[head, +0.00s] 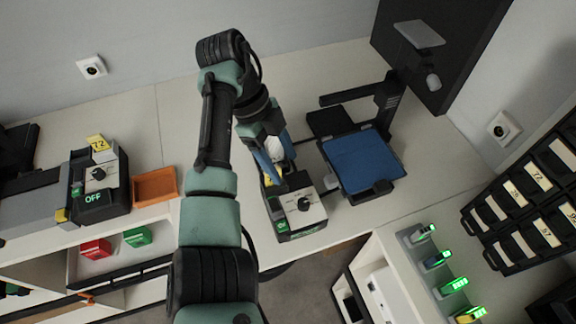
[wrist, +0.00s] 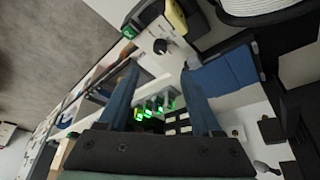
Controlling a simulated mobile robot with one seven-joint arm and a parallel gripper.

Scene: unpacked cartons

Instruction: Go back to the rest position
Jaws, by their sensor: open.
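My gripper (head: 275,165) is in the head view, at the end of my raised arm. Its blue fingers point down beside and partly in front of a grey-and-black device with a dial (head: 303,205). In the wrist view my gripper (wrist: 160,92) shows two blue fingers spread apart with nothing between them. The arm hides part of the bench and of the device. I cannot tell the exact height of the fingertips above the device.
A blue-topped stand (head: 362,162) is right of the gripper. An orange tray (head: 154,186) and a device marked OFF (head: 97,190) are at left. Black bins (head: 535,205) and green-lit units (head: 445,270) are at right. The back bench (head: 305,75) has free room.

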